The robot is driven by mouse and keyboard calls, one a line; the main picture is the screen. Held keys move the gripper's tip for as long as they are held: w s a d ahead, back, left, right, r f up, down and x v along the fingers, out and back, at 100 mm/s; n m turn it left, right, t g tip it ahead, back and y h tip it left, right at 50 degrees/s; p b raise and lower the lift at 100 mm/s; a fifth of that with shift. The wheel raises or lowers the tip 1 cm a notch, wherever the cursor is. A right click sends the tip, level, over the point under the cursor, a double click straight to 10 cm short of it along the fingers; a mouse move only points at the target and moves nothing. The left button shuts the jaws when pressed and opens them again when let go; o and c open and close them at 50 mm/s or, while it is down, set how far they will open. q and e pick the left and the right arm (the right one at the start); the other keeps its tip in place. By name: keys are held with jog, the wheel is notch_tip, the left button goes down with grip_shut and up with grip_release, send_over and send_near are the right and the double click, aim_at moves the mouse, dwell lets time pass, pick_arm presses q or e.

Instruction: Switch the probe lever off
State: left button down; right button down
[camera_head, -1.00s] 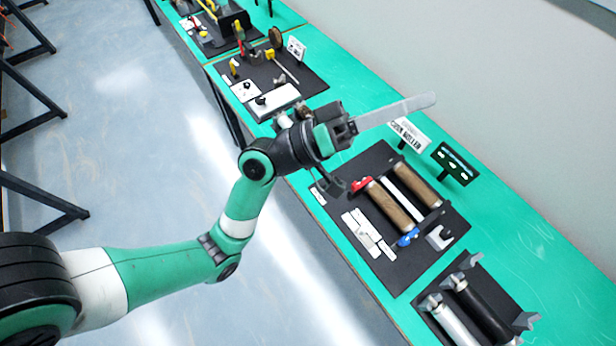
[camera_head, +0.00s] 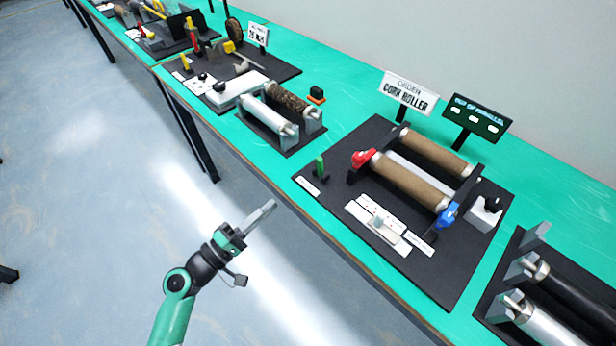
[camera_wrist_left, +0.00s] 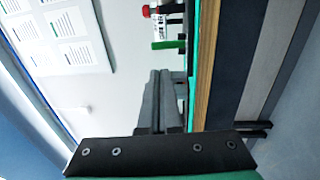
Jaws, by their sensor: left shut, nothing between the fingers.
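A small upright green lever (camera_head: 319,168) stands at the front left corner of the black cork roller board (camera_head: 420,267), behind a white label whose text I cannot read. It looks like the probe lever. In the left wrist view the green lever (camera_wrist_left: 168,44) appears beyond the fingertips. My left gripper (camera_head: 272,206) is shut and empty, in front of the bench edge, to the lower left of the lever and apart from it. Its shut fingers also show in the left wrist view (camera_wrist_left: 158,80). My right gripper is in neither view.
The board carries brown rollers (camera_head: 411,182), a red knob (camera_head: 363,158), a blue clamp (camera_head: 447,214) and a white switch panel (camera_head: 380,225). Signs (camera_head: 409,93) stand behind. A roller stand (camera_head: 268,117) is to the left. Open floor lies before the bench.

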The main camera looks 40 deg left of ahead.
aim_at(318, 165)
pick_arm(q)
jog(key=w, duration=0.4)
jog(key=w+r, duration=0.1)
jog(key=w, duration=0.4)
jog(key=w+r, duration=0.1)
jog(key=w, duration=0.3)
jog(key=shift+w, duration=0.3)
jog(key=w+r+g+p, duration=0.1)
jog(key=p, duration=0.5)
jog(key=shift+d+g+p, duration=0.1)
jog(key=shift+g+p, duration=0.2)
jog(key=shift+p, duration=0.1)
jog(key=shift+f, duration=0.25)
jog(key=shift+s, duration=0.15)
